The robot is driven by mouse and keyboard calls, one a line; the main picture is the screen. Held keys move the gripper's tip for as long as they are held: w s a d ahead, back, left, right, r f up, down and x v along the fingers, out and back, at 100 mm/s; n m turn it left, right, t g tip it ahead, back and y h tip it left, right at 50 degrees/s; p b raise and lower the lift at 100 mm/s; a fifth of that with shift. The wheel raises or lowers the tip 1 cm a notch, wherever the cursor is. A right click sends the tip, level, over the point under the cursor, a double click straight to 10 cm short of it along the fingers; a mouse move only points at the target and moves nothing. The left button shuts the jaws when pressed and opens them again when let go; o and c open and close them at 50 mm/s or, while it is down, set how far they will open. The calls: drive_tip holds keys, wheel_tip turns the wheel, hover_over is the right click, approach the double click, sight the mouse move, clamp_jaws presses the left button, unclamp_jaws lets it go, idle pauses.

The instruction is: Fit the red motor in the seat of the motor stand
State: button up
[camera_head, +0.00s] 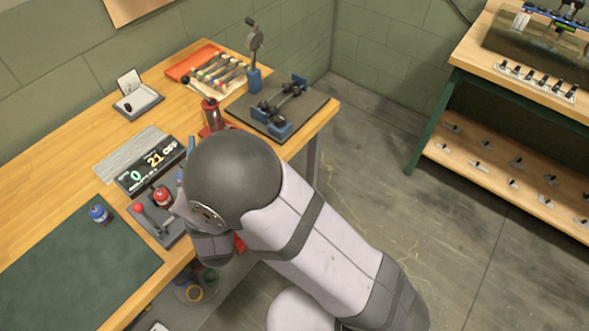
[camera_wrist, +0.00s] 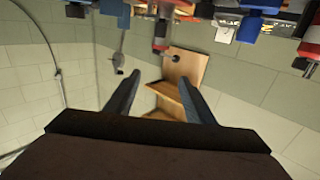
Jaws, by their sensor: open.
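The red motor (camera_head: 162,196) is a small red cylinder with a dark lower part, standing upright at the grey motor stand (camera_head: 174,234) on the bench. From this angle I cannot tell whether it is fully down in the seat. A red-knobbed lever (camera_head: 138,207) rises at the stand's left. My gripper (camera_wrist: 160,79) shows in the wrist view with its two fingers wide apart and nothing between them. In the head view my arm hides most of the gripper, just right of the motor and stand. In the wrist view, which looks upside down, I cannot surely identify the motor.
A display (camera_head: 150,167) stands behind the stand. A blue motor (camera_head: 98,214) stands on the green mat (camera_head: 60,265). A red cylinder (camera_head: 211,115), an orange tray (camera_head: 188,66) and a dark plate with blue fixtures (camera_head: 310,109) are farther back. The bench's left middle is clear.

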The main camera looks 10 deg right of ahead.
drive_tip(key=s+d+f+m+g+h, duration=0.1)
drive_tip(key=d+f+m+h, duration=0.3)
drive_tip(key=d, duration=0.5)
drive_tip(key=s+d+f+m+g+h, duration=0.2)
drive_tip(key=d+f+m+g+h, duration=0.1)
drive_tip(key=d+h, duration=0.6)
drive_tip(key=shift+s+d+f+m, duration=0.25)
drive_tip(key=shift+d+f+m, duration=0.45)
drive_tip(key=shift+f+m, duration=0.3)
drive_tip(key=shift+r, duration=0.15)
